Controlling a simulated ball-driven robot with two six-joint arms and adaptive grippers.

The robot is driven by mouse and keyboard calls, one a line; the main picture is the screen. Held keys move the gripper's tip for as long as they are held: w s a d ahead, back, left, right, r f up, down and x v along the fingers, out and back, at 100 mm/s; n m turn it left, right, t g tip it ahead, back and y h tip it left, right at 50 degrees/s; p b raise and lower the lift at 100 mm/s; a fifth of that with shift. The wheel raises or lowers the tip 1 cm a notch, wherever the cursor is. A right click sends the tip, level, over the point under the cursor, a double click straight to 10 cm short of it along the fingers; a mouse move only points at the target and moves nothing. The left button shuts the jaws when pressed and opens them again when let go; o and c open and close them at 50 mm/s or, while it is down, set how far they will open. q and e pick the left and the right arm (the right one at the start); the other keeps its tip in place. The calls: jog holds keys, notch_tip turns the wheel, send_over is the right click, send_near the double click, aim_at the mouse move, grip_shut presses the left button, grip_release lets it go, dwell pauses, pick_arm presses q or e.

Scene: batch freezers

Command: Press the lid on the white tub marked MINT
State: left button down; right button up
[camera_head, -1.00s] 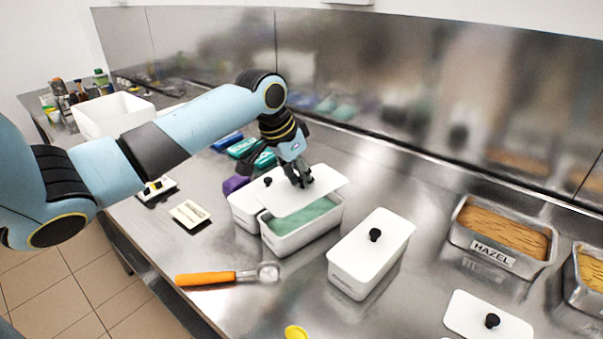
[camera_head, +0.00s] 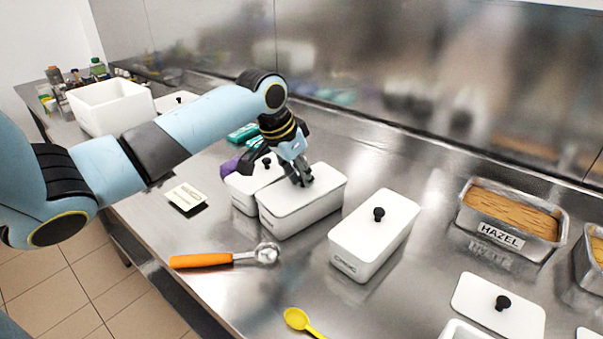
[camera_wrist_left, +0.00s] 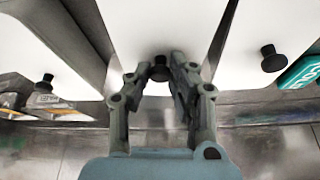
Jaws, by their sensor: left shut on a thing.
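A white tub (camera_head: 293,219) stands in the middle of the steel counter, and its white lid (camera_head: 322,184) lies over its top. The lid looks level with the rim; I cannot tell whether it is pressed fully down. No MINT mark is readable on it. In the left wrist view the fingers (camera_wrist_left: 160,72) close around the knob (camera_wrist_left: 159,70) from both sides. The tub's contents are hidden under the lid. My right gripper is not in view.
Lidded white tubs stand close on both sides, one at the left (camera_head: 242,187) and one at the right (camera_head: 372,237). An orange-handled scoop (camera_head: 215,259) and yellow spoon (camera_head: 300,320) lie in front. A HAZEL pan (camera_head: 508,228) and loose lid (camera_head: 497,305) are at right.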

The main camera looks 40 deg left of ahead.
pick_arm(q)
jog(key=shift+r+p, duration=0.1)
jog(key=shift+p, duration=0.75)
dwell(0.7)
jog(key=shift+f+m+p, duration=0.25)
jog(key=shift+m+p, duration=0.05)
jog(key=shift+p, duration=0.35)
dwell(1.2)
dwell(0.4)
jog(key=c, duration=0.6)
grip_release()
notch_tip(320, 180, up, 7)
jog(key=p, duration=0.8)
jog(key=shift+s, duration=0.1)
jog(key=shift+c, duration=0.2)
